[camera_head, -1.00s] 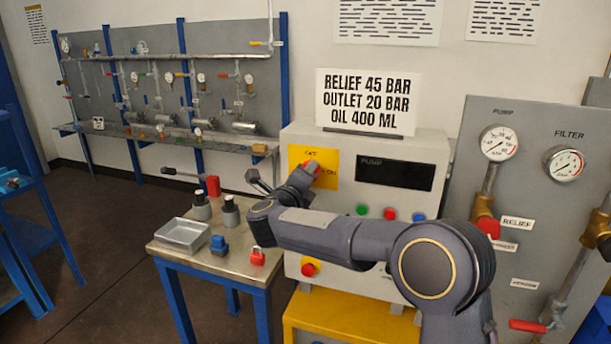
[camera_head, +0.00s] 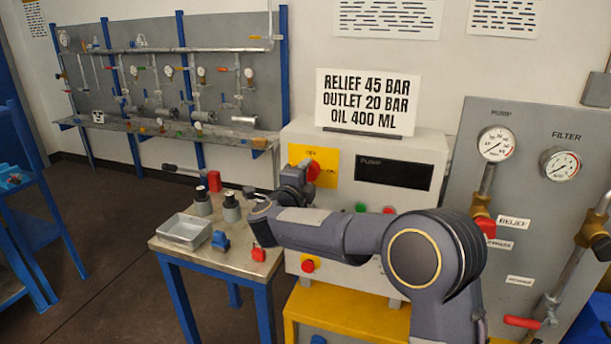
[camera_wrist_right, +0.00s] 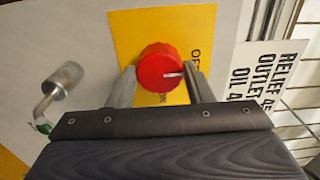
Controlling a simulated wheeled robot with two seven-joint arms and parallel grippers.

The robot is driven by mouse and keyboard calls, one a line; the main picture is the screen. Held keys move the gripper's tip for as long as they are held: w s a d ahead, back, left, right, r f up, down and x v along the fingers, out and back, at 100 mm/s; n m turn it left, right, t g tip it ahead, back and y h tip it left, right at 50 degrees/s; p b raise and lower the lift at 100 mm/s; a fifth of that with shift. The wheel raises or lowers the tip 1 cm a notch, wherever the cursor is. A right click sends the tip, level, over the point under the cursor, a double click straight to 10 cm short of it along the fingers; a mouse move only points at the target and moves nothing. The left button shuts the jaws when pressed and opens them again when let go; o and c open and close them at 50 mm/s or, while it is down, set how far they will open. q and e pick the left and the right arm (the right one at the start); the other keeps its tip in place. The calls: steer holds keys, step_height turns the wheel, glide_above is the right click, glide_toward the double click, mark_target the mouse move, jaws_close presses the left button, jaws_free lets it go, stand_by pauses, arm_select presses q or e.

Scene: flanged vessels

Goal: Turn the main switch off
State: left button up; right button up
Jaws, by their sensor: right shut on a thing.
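The main switch is a red round knob (camera_head: 314,170) on a yellow plate (camera_head: 331,168) at the upper left of the grey pump cabinet. In the right wrist view, the knob (camera_wrist_right: 158,66) carries a white mark pointing toward the partly hidden "OF" lettering on the yellow plate (camera_wrist_right: 132,28). My right gripper (camera_head: 303,174) is at the knob. In the right wrist view its two fingers (camera_wrist_right: 160,78) stand on either side of the knob, shut on it. My left gripper is not in view.
The cabinet (camera_head: 425,152) has a dark display and coloured buttons, partly behind my right arm. A small table (camera_head: 170,246) at left holds a metal tray (camera_head: 184,232), dark cylinders, a blue item and a red padlock (camera_head: 258,253). A gauge panel (camera_head: 530,190) stands at right.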

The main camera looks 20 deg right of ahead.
steer(key=o, duration=1)
steer(key=shift+b+v, duration=1.15)
steer(key=shift+v, duration=2.8)
